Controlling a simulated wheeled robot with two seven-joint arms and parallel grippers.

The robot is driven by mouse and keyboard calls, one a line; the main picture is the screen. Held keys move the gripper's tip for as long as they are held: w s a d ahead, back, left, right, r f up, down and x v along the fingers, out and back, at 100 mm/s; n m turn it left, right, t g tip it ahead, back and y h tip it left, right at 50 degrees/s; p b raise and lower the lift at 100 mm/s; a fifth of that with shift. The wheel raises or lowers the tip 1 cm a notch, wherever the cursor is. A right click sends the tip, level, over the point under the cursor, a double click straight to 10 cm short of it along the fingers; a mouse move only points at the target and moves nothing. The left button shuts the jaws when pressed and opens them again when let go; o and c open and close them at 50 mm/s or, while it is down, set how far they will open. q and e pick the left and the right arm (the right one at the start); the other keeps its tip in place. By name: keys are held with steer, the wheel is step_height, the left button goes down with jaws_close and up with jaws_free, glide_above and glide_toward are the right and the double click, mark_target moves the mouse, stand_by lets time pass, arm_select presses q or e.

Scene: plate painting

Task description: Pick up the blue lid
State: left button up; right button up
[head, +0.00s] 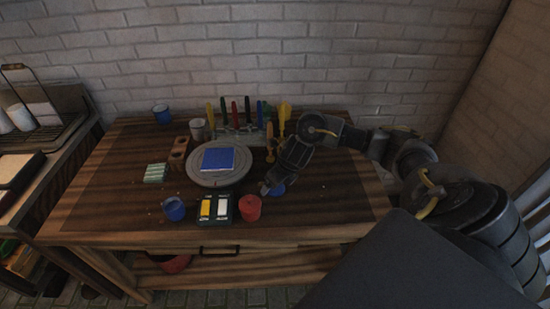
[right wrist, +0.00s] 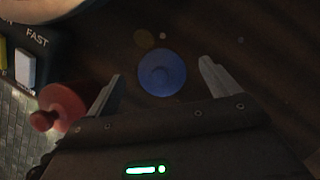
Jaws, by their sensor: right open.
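The blue lid (head: 278,190) lies on the wooden table, right of the round grey turntable, and is partly covered by my right gripper in the head view. In the right wrist view the blue lid (right wrist: 162,73) is a round disc with a small knob, lying between and beyond the fingertips. My right gripper (head: 268,188) points down at it, open and empty; its two fingers (right wrist: 162,72) stand apart on either side of the lid. I cannot tell the exact height above the lid. My left gripper is not in view.
A red lidded pot (head: 250,208) stands close left of my right gripper. Beside it are a switch box (head: 215,209) and a blue cup (head: 174,209). The turntable (head: 207,180) holds a blue square plate (head: 226,159). Upright tools (head: 247,113) stand behind. The table's right side is clear.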

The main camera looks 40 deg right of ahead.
steer(key=shift+w+f, duration=0.25)
steer(key=shift+f, duration=0.4)
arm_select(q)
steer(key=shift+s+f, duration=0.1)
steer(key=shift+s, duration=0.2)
arm_select(e)
steer(key=shift+c, duration=0.5)
steer(key=c, duration=0.9)
